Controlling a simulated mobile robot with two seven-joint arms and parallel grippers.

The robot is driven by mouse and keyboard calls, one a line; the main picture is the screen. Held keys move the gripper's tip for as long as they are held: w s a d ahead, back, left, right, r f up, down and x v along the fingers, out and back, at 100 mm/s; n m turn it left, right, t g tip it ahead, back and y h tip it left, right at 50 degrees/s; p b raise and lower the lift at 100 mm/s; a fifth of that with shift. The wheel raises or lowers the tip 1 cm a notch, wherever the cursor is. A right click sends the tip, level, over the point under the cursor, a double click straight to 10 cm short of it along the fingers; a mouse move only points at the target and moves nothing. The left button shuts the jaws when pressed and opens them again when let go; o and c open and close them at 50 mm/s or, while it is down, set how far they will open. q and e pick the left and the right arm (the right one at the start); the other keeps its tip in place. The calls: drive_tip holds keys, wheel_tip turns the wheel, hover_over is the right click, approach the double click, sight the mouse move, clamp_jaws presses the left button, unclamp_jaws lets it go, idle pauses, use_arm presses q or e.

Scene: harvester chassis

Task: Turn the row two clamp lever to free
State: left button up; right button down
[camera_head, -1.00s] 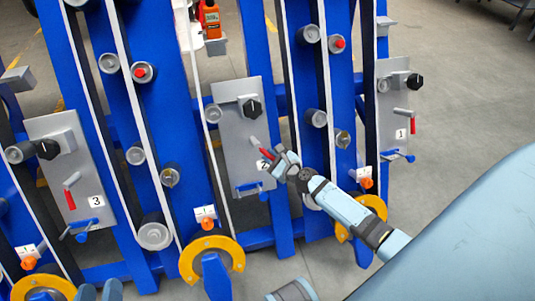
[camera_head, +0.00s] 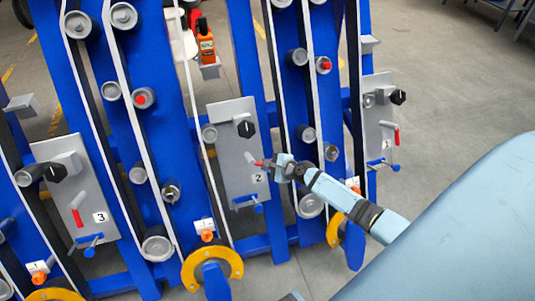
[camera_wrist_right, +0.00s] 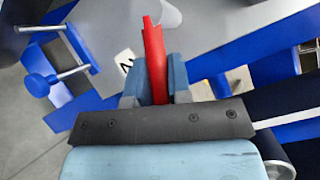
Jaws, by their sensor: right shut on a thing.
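The row two plate (camera_head: 232,140) stands in the middle of the head view, with a black knob above and the label 2 (camera_head: 258,178) below. Its clamp lever (camera_head: 259,163) has a grey arm and a red grip, and points right and slightly down. My right gripper (camera_head: 272,164) is shut on the red grip. In the right wrist view, the red grip (camera_wrist_right: 153,52) stands between the two blue fingers of my right gripper (camera_wrist_right: 155,83), and its grey arm shows beyond. The grip's lower end is hidden by the gripper. My left gripper is not in view.
The row three plate (camera_head: 70,170) is at the left and the row one plate (camera_head: 374,110) at the right, each with a red-gripped lever hanging down. A blue T-handle (camera_head: 250,203) sits below the row two lever. Blue frame posts and rollers surround the plates.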

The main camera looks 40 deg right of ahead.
idle(0.3)
drive_tip(key=c, duration=1.1)
unclamp_jaws()
drive_tip(key=shift+o, duration=0.2)
use_arm(q)
drive_tip(key=p, duration=0.3)
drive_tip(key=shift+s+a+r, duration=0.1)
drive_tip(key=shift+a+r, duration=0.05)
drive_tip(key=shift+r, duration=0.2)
use_arm(e)
drive_tip(key=v, duration=1.3)
drive_tip(key=shift+s+r, duration=0.15)
drive_tip(key=shift+s, duration=0.2)
drive_tip(key=shift+s+d, duration=0.1)
drive_tip(key=shift+d, duration=0.05)
